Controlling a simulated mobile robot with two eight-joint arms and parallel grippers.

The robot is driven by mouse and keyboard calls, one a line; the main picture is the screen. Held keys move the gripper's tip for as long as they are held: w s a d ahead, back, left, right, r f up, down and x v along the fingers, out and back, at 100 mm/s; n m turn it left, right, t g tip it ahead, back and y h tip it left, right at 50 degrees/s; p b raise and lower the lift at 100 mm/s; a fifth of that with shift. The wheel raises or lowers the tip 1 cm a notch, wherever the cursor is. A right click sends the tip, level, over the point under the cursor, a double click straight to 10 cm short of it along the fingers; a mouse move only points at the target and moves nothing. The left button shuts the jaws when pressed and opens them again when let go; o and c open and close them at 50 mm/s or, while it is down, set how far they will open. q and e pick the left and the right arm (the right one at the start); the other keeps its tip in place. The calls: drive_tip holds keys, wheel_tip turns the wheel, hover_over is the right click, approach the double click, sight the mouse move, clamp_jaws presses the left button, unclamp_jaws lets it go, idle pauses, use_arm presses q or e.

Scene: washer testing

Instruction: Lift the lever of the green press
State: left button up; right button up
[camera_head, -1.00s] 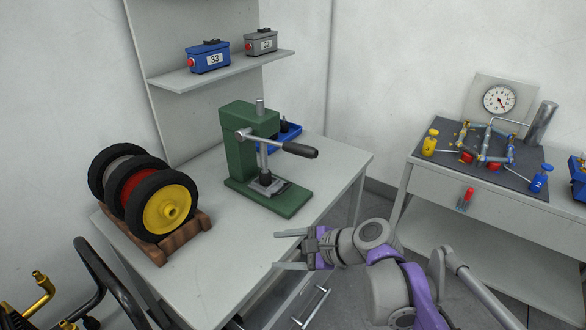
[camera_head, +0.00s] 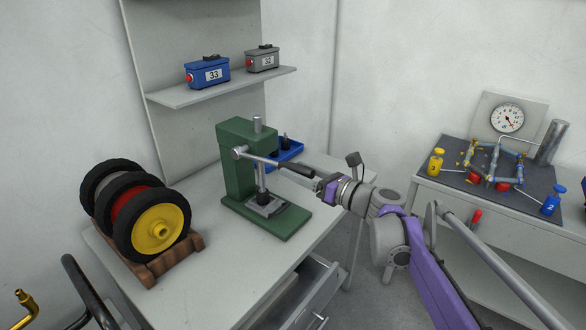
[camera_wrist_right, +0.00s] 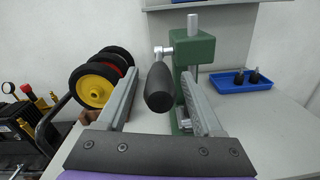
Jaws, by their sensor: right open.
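The green press (camera_head: 240,170) stands on the grey table, with its base toward the table's right edge. Its lever (camera_head: 270,160) is a metal rod with a black handle (camera_head: 297,169) that reaches out to the right. My right gripper (camera_head: 318,178) is at the end of the black handle, partly hidden behind it. In the right wrist view the two fingers (camera_wrist_right: 158,100) are open, with the black handle (camera_wrist_right: 158,88) between them, pointing at the camera. A gap shows on both sides of the handle. My left gripper is out of view.
Wheels on a wooden stand (camera_head: 155,270) are at the table's left. A blue tray (camera_head: 287,152) lies behind the press. A shelf (camera_head: 220,86) holds a blue box and a grey box. Below, a drawer (camera_head: 312,300) stands open. Another table with a gauge is at right.

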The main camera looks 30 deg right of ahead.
drive_tip(key=shift+x, duration=0.95)
drive_tip(key=shift+c, duration=0.3)
clamp_jaws()
idle(0.5)
